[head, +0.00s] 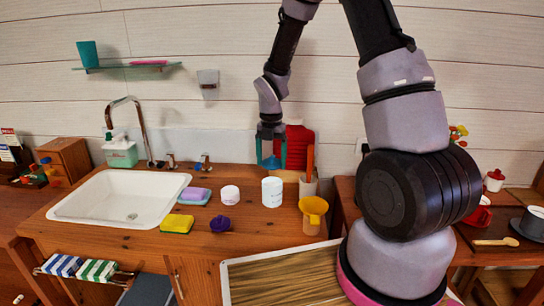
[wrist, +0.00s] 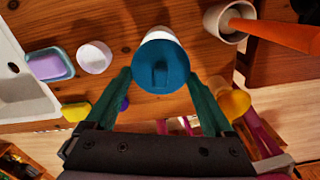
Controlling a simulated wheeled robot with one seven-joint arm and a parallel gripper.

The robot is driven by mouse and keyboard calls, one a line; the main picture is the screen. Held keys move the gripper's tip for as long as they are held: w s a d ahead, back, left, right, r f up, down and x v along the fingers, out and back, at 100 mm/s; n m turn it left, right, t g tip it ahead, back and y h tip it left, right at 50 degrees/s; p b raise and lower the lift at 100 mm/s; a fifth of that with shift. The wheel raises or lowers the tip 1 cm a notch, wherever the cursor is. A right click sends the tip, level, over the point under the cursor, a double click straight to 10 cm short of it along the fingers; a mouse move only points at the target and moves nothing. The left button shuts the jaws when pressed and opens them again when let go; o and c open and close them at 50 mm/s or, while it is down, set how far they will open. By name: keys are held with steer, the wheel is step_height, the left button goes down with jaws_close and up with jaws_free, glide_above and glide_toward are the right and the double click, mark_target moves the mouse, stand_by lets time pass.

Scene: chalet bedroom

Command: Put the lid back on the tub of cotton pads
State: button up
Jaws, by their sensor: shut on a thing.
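The tub of cotton pads (head: 272,192) is a white cylinder standing upright on the wooden counter. My gripper (head: 271,158) is above it, pointing down, its teal fingers shut on the blue lid (head: 269,163). In the head view a gap shows between the lid and the tub's top. In the wrist view the round lid (wrist: 175,58) with its raised tab sits between the fingertips (wrist: 158,76). It covers most of the tub there; only a white edge (wrist: 160,32) shows beyond it. The tub's opening is hidden in that view.
A small white jar (head: 230,194), a purple object (head: 220,223) and soap on a dish (head: 194,195) stand left of the tub. A yellow cup (head: 313,208) and a pale holder with an orange-handled tool (head: 308,185) stand to its right. The sink (head: 120,195) is farther left.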

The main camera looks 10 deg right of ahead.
steer(key=shift+f, duration=2.55)
steer(key=shift+f, duration=0.15)
stand_by(0.4)
steer(key=o, duration=1)
steer(key=shift+o, duration=0.2)
steer(key=shift+r, duration=3.5)
